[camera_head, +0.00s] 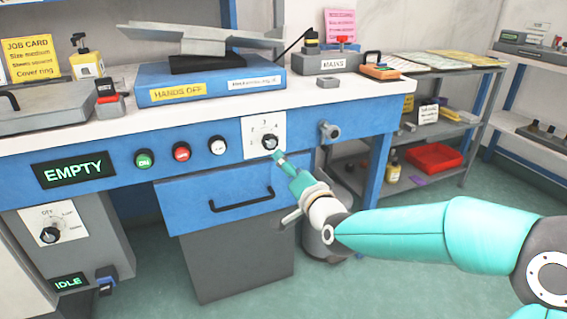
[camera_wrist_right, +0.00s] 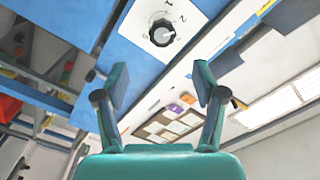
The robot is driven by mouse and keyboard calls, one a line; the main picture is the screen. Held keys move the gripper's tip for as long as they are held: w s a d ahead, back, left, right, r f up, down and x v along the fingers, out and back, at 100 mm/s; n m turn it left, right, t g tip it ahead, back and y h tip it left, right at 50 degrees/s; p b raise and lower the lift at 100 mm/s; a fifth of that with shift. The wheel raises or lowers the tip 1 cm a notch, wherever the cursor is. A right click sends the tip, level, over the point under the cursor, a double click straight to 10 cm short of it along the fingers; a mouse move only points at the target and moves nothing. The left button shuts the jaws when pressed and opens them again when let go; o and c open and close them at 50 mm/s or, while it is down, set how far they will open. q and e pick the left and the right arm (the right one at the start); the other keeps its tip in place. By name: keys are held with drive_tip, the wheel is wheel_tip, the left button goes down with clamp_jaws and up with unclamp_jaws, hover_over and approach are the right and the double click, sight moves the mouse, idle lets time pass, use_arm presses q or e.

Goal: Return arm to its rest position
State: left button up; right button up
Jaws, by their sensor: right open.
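My right arm comes in from the right in the head view. Its teal gripper (camera_head: 278,156) is in front of the blue bench, close to a black rotary knob (camera_head: 270,141) on a white dial plate (camera_head: 250,132). In the right wrist view the gripper (camera_wrist_right: 160,85) has its two fingers spread apart with nothing between them. The knob (camera_wrist_right: 162,32) shows there beyond the fingertips, apart from them, on its numbered plate. My left gripper is in neither view.
The bench front holds a drawer with a black handle (camera_head: 242,200), a green button (camera_head: 144,158), a red button (camera_head: 181,151) and a white button (camera_head: 217,145). A grey round fitting (camera_head: 330,131) juts out right of the dial. Open floor (camera_head: 400,285) lies below my arm.

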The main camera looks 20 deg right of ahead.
drive_tip(key=shift+d+f, duration=0.1)
drive_tip(key=s+a+f+n+g+y, duration=0.1)
drive_tip(key=s+a+f+g, duration=0.2)
drive_tip(key=f, duration=1.3)
drive_tip(key=s+f+g, duration=0.3)
drive_tip(key=f+g, duration=0.2)
drive_tip(key=f, duration=1)
drive_tip(key=s+a+f+n+g+y, duration=0.15)
drive_tip(key=s+a+f+g, duration=0.25)
drive_tip(key=s+f, duration=0.9)
drive_tip(key=s+a+f+n+g, duration=0.2)
drive_tip(key=s+g, duration=0.1)
drive_tip(key=s, duration=0.4)
drive_tip(key=s+a+f+n+g, duration=0.2)
drive_tip(key=s, duration=0.5)
wheel_tip(320, 180, up, 38)
drive_tip(key=n+p, duration=0.1)
drive_tip(key=p, duration=3.6)
drive_tip(key=shift+w+d+f+y, duration=0.15)
drive_tip(key=shift+w+y, duration=0.05)
drive_tip(key=shift+y, duration=0.25)
